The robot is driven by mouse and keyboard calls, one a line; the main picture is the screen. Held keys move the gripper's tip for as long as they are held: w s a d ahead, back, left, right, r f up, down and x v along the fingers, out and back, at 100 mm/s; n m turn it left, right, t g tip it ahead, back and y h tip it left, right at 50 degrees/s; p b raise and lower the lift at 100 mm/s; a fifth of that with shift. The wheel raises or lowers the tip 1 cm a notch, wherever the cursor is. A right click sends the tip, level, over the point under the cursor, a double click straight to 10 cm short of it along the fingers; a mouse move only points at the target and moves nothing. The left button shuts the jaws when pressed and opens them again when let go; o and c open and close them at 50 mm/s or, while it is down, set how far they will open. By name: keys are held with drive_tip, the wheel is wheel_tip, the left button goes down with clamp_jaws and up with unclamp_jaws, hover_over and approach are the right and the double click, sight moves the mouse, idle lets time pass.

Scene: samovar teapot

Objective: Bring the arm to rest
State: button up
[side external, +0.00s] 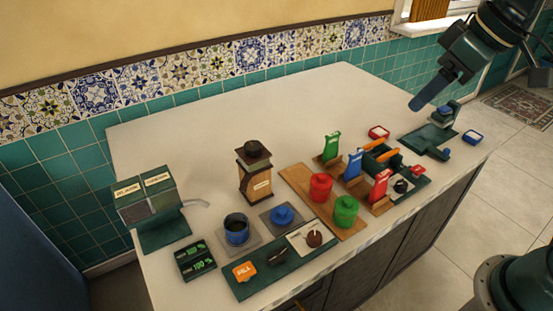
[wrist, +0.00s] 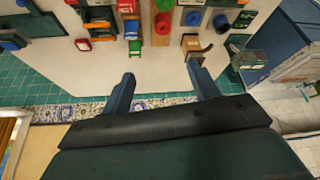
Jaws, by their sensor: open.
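My gripper (side external: 420,102) hangs in the air over the right end of the white counter, above and behind a dark green stand (side external: 428,137). The side view shows its fingers edge-on, pointing down and left. In the wrist view my gripper (wrist: 161,68) has its two blue fingers wide apart with nothing between them. My gripper touches nothing that I can see.
A red canister (side external: 321,186) and a green canister (side external: 346,211) stand on a wooden board. A wooden grinder (side external: 254,172), a blue pot (side external: 237,230) and a green dispenser (side external: 150,208) stand farther left. The back of the counter is clear; a tiled wall (side external: 180,75) runs behind it.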

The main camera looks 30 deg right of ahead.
drive_tip(key=s+d+f+m+h, duration=0.1)
drive_tip(key=s+d+f, duration=0.3)
drive_tip(key=s, duration=0.7)
drive_tip(key=shift+m+t, duration=0.3)
drive_tip(key=shift+m, duration=0.6)
